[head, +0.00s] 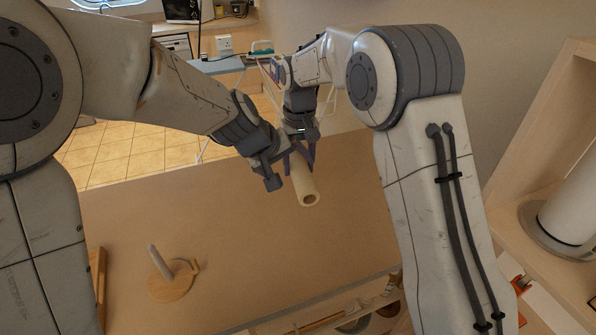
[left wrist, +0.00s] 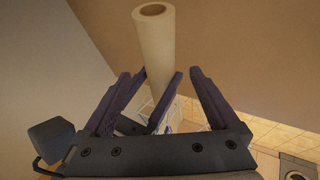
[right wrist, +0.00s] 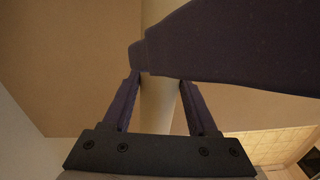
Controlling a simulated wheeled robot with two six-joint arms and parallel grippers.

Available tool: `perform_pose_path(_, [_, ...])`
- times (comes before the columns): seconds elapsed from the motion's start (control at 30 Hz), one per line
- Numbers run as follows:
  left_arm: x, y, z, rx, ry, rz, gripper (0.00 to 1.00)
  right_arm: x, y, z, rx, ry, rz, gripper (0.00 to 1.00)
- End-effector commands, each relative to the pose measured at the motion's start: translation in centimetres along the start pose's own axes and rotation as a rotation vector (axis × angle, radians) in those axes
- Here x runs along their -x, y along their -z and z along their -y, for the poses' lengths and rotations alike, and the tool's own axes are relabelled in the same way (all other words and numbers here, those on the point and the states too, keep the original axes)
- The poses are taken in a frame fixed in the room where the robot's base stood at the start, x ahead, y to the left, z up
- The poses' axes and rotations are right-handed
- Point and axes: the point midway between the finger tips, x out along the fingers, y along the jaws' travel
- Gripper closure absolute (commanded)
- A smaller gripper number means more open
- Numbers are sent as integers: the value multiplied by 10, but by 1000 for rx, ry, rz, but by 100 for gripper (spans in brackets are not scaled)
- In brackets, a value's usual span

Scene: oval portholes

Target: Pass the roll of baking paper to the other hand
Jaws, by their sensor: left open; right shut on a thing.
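The roll of baking paper (head: 306,190) is a pale hollow tube above the table, its open end tilted toward the head camera. My right gripper (head: 300,148) is shut on it; the right wrist view shows the roll (right wrist: 158,112) between both fingers (right wrist: 158,80). My left gripper (head: 284,168) is open. In the left wrist view its fingers (left wrist: 164,74) stand on either side of the roll (left wrist: 155,42), with gaps. Part of the roll is hidden behind the fingers.
The brown table (head: 240,225) is mostly clear. A round wooden holder with an upright peg (head: 172,280) stands at its front left. A wooden shelf (head: 500,185) with a white cylinder (head: 570,222) is at the right. A counter stands at the back.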

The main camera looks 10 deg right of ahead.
Motion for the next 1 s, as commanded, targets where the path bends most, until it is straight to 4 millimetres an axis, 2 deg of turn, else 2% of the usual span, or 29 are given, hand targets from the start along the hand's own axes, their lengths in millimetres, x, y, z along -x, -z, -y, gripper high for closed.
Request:
perform_pose_path(0.1, [-23, -1, 0, -1, 1, 4, 6, 0, 0, 0, 0, 0, -1, 100])
perform_pose_path(0.3, [-47, 0, -1, -1, -1, 2, 6, 0, 0, 0, 0, 0, -1, 100])
perform_pose_path(0.47, [-55, 0, 0, 0, 0, 0, 6, 0, 0, 0, 0, 0, -1, 100])
perform_pose_path(0.73, [-56, 0, 0, -1, -1, 0, 6, 0, 0, 0, 0, 0, -1, 100])
perform_pose_path(0.87, [-56, 0, 0, -1, -1, 0, 55, 0, 0, 0, 0, 0, -1, 100])
perform_pose_path(0.9, [-56, 0, 0, -1, -1, 0, 71, 0, 0, 0, 0, 0, -1, 100])
perform_pose_path(0.97, [-56, 0, 0, -1, -1, 0, 94, 0, 0, 0, 0, 0, -1, 100])
perform_pose_path(1.0, [-55, 0, 0, -1, -1, 0, 100, 0, 0, 0, 0, 0, -1, 100])
